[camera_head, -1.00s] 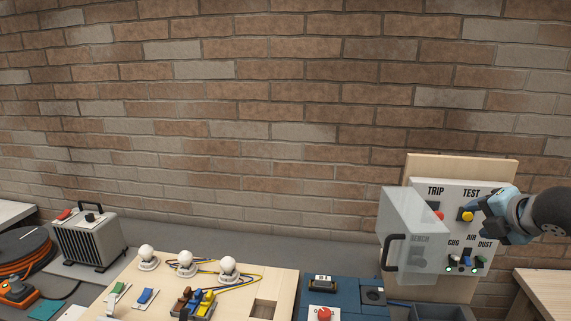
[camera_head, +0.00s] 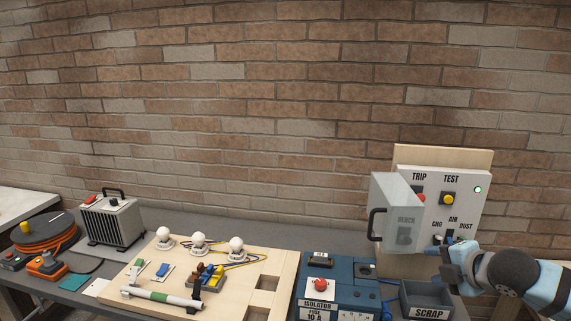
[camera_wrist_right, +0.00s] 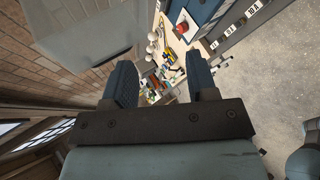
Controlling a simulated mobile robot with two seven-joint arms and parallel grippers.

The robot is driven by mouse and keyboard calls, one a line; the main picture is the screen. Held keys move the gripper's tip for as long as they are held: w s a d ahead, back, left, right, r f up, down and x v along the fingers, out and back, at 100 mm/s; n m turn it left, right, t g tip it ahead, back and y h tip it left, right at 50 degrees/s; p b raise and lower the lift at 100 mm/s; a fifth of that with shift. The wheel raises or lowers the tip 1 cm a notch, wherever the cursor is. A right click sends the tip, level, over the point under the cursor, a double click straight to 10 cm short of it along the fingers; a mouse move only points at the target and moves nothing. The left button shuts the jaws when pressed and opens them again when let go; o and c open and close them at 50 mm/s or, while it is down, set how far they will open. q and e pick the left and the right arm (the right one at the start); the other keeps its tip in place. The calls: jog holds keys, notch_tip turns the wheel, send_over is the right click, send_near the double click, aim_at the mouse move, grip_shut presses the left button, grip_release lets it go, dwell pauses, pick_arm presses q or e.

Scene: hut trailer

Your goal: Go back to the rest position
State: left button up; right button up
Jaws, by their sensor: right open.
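My right gripper (camera_head: 443,262) is at the right in the head view, in front of the lower edge of the wall panel (camera_head: 468,185) and above the scrap bin. In the right wrist view its two fingers (camera_wrist_right: 165,85) stand apart with nothing between them. My gripper partly hides the small switches below. My left gripper does not show.
A dark scrap bin (camera_head: 427,299) sits below my right gripper. A blue isolator box (camera_head: 342,279) with a red button stands left of it. A wooden board (camera_head: 262,268) with bulbs, a grey heater (camera_head: 112,222) and an orange cable reel (camera_head: 45,232) fill the bench leftward.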

jog(key=s+a+f+m+y, duration=0.1)
jog(key=s+a+f+m, duration=0.5)
jog(key=f, duration=0.4)
jog(key=s+a+f+m+y, duration=0.1)
jog(key=s+a+f+m, duration=0.2)
jog(key=s+a+f, duration=0.55)
jog(key=s+f+m+h, duration=0.2)
jog(key=s+f+m, duration=0.8)
jog(key=s+f, duration=0.3)
notch_tip(320, 180, down, 2)
jog(key=shift+s+a+f+h, duration=0.1)
jog(key=shift+s+a+h, duration=0.05)
jog(key=shift+s+h, duration=0.15)
